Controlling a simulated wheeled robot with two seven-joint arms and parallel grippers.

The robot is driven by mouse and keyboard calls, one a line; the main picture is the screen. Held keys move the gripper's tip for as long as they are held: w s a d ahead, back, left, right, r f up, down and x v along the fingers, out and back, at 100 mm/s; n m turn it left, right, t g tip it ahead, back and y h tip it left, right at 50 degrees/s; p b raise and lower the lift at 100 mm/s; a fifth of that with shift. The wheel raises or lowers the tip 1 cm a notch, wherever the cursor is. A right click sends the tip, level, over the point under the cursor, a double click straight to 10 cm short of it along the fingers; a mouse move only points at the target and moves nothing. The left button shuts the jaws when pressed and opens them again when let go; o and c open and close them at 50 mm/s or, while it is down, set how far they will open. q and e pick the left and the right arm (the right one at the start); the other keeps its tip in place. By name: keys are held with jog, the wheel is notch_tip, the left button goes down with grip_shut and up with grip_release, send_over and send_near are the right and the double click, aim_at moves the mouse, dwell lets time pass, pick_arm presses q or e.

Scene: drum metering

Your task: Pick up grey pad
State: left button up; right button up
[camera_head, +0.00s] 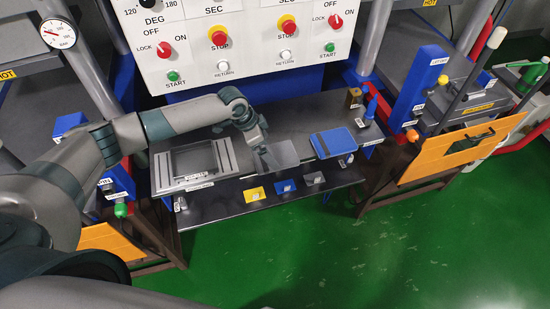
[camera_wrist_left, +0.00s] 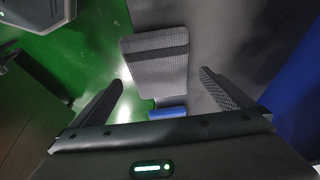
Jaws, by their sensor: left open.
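The grey pad (camera_head: 282,155) lies flat near the front edge of the bench top, beside a blue pad. In the left wrist view the grey pad (camera_wrist_left: 155,72) shows a ribbed surface with a darker band across it. My left gripper (camera_head: 261,148) is just above the left part of the pad in the head view and covers some of it. In the left wrist view the open fingers (camera_wrist_left: 162,80) stand on either side of the pad's near part, with nothing held. Whether they touch it cannot be told. My right gripper is not in view.
A blue pad (camera_head: 333,142) lies to the right of the grey pad. A grey metal frame (camera_head: 193,163) stands to the left. Small yellow (camera_head: 254,194), blue and grey pieces lie on the lower shelf. A control panel (camera_head: 235,40) rises behind the bench.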

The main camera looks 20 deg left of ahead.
aim_at(275, 155)
pick_arm(q)
jog(key=shift+b+x, duration=1.8)
jog(key=shift+x, duration=0.4)
jog(key=shift+r, duration=0.1)
jog(key=c, duration=1)
jog(key=shift+r, duration=0.15)
jog(key=shift+r, duration=0.25)
notch_tip(275, 155, up, 3)
jog(key=shift+r+b, duration=0.15)
jog(key=shift+b, duration=1)
jog(key=s+d+r+b, duration=0.3)
jog(key=s+d+r, duration=0.2)
jog(key=d, duration=0.5)
jog(key=shift+d+r, duration=0.25)
jog(key=shift+r, duration=0.7)
